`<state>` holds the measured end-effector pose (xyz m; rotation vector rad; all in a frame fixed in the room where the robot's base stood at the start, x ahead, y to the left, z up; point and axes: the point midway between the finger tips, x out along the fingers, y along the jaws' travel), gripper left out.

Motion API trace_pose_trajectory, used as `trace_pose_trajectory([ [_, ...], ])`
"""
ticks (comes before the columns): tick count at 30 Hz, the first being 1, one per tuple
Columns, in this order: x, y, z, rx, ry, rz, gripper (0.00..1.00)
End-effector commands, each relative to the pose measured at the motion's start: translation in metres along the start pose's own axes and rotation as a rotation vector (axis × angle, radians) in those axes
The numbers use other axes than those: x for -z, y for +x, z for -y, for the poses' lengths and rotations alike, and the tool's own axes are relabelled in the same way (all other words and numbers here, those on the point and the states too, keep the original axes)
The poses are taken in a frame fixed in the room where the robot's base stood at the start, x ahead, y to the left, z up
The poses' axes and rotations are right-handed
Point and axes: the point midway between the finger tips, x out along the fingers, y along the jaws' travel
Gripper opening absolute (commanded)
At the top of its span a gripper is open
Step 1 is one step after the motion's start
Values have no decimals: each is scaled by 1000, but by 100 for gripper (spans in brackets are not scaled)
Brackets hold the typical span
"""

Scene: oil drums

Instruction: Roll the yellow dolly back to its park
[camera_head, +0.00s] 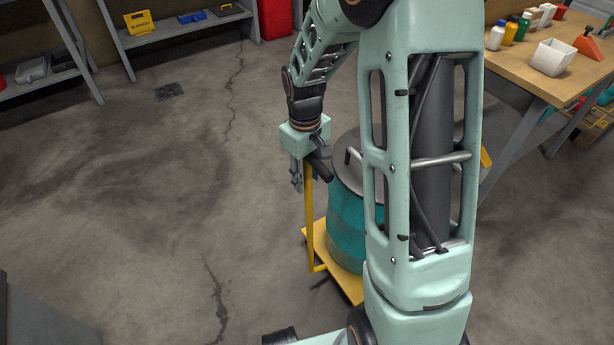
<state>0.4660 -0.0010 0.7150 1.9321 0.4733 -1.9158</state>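The yellow dolly (321,246) stands on the concrete floor, partly hidden behind my arm. Its upright yellow handle post (310,222) rises on the left side. A teal drum (346,225) with a grey lid stands on its deck, and my arm covers the drum's right side. My gripper (297,183) points down at the top of the handle post, beside a dark grip-like bar (320,167). I cannot tell whether its fingers are closed around the handle or only beside it. No marked park for the dolly can be made out.
A wooden workbench (534,88) with bottles and a white bin (553,57) stands at the right. Shelves (183,27) and a red cabinet (274,18) line the back. A grey box edge (40,318) shows at lower left. The floor left of the dolly is clear.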

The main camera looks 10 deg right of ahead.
Motion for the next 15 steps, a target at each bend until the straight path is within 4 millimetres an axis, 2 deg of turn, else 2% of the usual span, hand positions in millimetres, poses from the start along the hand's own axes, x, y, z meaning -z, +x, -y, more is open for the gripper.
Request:
trace_pose_trajectory([
  [2, 0, 0, 0, 0, 0, 0, 31],
  [10, 0, 0, 0, 0, 0, 0, 1],
  [15, 0, 0, 0, 0, 0, 0, 0],
])
